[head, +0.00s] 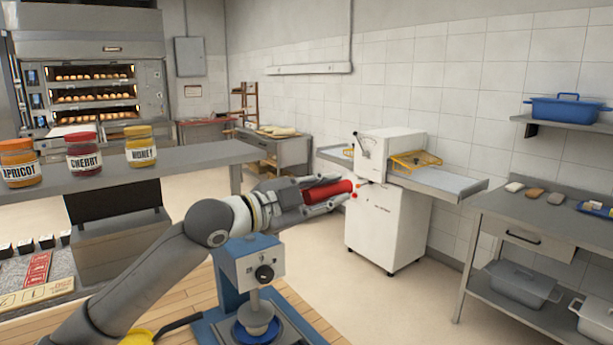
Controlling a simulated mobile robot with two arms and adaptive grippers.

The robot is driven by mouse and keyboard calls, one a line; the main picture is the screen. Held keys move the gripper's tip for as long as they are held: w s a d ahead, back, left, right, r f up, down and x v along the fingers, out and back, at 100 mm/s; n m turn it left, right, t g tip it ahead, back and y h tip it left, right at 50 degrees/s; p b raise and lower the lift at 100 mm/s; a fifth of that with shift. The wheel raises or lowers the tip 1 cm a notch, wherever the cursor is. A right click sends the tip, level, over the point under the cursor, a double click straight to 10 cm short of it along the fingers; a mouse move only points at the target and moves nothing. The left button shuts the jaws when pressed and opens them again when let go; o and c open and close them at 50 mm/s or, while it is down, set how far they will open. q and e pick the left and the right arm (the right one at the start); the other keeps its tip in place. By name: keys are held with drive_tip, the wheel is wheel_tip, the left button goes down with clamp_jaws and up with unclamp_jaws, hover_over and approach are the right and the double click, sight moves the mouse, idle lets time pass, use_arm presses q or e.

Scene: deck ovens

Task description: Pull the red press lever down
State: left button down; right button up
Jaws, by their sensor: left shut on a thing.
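The red press lever (328,193) shows as a thick red grip in the middle of the head view, pointing right. My left gripper (330,194) is shut on it, with one finger along the upper side and one along the lower side. The press (262,262) stands below my left wrist, with a pale blue-grey head, a black knob, a blue stand and a round blue plate under its ram. Where the lever joins the press is hidden behind my arm. My right gripper is not in view.
A white machine (386,220) with side trays stands behind the lever. A grey counter (205,153) at left carries jars marked apricot (19,163), cherry (84,153) and honey (141,147). A steel table (560,225) is at right. Open floor lies between press and table.

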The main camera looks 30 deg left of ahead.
use_arm(q)
drive_tip(key=s+d+f+m+b, duration=0.1)
drive_tip(key=d+f+m+b, duration=0.1)
drive_tip(key=f, duration=0.6)
drive_tip(key=d+f+m+b, duration=0.2)
drive_tip(key=f+m+b, duration=0.2)
drive_tip(key=f+b, duration=0.3)
drive_tip(key=s+d+f+m+b, duration=0.1)
drive_tip(key=f+m+b, duration=0.3)
drive_tip(key=f, duration=0.6)
drive_tip(key=shift+s+d+f, duration=0.3)
drive_tip(key=shift+s+d, duration=0.05)
drive_tip(key=shift+d, duration=0.3)
drive_tip(key=c, duration=1.3)
unclamp_jaws()
drive_tip(key=shift+c, duration=0.2)
drive_tip(key=shift+o, duration=0.9)
drive_tip(key=shift+w+a, duration=0.1)
drive_tip(key=shift+a, duration=0.05)
drive_tip(key=shift+r, duration=0.25)
